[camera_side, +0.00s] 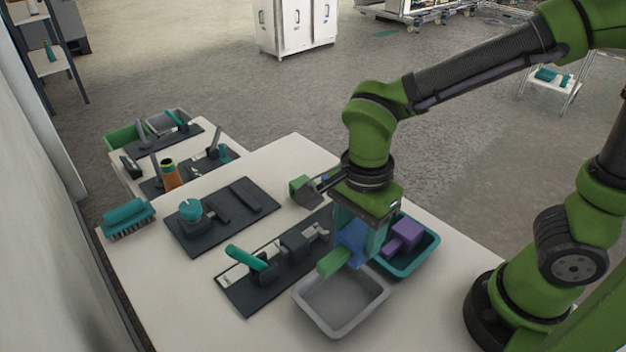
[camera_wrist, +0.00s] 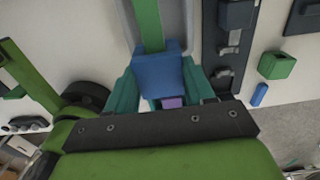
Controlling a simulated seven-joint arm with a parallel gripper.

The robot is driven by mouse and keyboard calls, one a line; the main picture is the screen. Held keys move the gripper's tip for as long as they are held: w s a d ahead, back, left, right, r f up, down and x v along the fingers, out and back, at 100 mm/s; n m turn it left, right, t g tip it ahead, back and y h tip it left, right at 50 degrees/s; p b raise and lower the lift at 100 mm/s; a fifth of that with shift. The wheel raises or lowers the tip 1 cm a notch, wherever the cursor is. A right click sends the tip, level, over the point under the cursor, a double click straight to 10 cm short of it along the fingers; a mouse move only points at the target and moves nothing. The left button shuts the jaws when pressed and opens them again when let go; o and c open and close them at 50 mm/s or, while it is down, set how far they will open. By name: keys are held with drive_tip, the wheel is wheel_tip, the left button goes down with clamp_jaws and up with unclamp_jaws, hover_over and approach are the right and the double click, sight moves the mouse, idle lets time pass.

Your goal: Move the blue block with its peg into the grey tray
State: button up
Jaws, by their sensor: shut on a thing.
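The blue block (camera_side: 350,242) is between the teal fingers of my gripper (camera_side: 360,232), which is shut on it. Its green peg (camera_side: 333,262) sticks out toward the lower left, over the back edge of the grey tray (camera_side: 305,307). In the wrist view the blue block (camera_wrist: 158,76) fills the space between the fingers of my gripper (camera_wrist: 160,88), and the green peg (camera_wrist: 148,25) points to the top. The grey tray looks empty in the side view. I cannot tell how high the block is held.
A teal tray (camera_side: 432,243) with a purple block (camera_side: 404,236) lies right of my gripper. A dark fixture board (camera_side: 245,297) with clamps lies left of the grey tray. A green block (camera_side: 301,190) sits behind. A teal brush (camera_side: 129,217) lies at the table's left edge.

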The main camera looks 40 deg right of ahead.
wheel_tip(320, 180, down, 7)
idle(0.8)
drive_tip(key=shift+f, duration=1.85)
drive_tip(key=shift+f, duration=0.2)
drive_tip(key=shift+f, duration=0.3)
drive_tip(key=o, duration=0.8)
